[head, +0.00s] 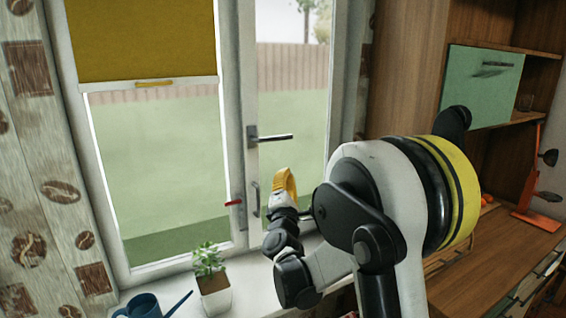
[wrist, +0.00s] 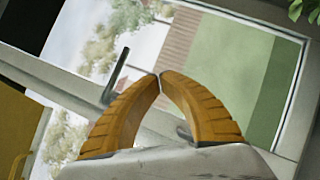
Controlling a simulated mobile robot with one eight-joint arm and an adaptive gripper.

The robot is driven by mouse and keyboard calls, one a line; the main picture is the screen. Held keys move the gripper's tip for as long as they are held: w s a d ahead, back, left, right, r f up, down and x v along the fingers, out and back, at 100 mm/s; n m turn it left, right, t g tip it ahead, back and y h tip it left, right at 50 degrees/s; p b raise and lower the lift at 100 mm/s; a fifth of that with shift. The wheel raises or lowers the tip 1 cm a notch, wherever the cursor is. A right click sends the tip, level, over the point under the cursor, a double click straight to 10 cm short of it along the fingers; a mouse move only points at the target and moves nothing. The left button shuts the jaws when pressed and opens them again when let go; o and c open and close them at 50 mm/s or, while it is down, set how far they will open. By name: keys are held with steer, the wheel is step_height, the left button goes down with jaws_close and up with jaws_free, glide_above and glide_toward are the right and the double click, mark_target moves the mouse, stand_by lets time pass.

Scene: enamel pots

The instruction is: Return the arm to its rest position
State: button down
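My gripper (head: 287,183) is raised in front of the window, with its yellow fingers pointing up in the head view. In the wrist view, the two ridged yellow fingertips (wrist: 159,78) meet, with nothing seen between them. The gripper is shut and empty. My white, black and yellow arm fills the middle right of the head view and is bent toward the window. The window (head: 160,170) looks closed. Its black handle (head: 270,138) points right in the head view, above the gripper. The handle (wrist: 116,76) also shows left of the fingertips in the wrist view.
A potted plant (head: 214,282) and a blue watering can (head: 143,306) stand on the sill at lower left. A yellow blind (head: 142,38) covers the upper left pane. At right are a wooden shelf with a green door (head: 482,85) and a wooden counter (head: 490,262).

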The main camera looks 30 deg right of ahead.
steer(key=s+f+m+g+b, duration=0.1)
steer(key=s+f+m+g, duration=0.1)
steer(key=s+m+g, duration=0.5)
steer(key=s+f+m+b, duration=0.1)
steer(key=s+f+m, duration=0.2)
steer(key=s+m, duration=0.5)
steer(key=s+a+f+m+g+y, duration=0.1)
steer(key=s+a+f+g+y, duration=0.1)
steer(key=s+a+f+y, duration=0.3)
steer(key=s+a+f+m+g+y+b, duration=0.1)
steer(key=s+a+f+y, duration=0.4)
steer(key=s+a, duration=0.7)
steer(key=s+f+g, duration=0.1)
steer(key=s, duration=0.1)
steer(key=shift+s+a+f+m+g, duration=0.25)
steer(key=shift+s+m+g, duration=0.05)
steer(key=shift+g, duration=0.1)
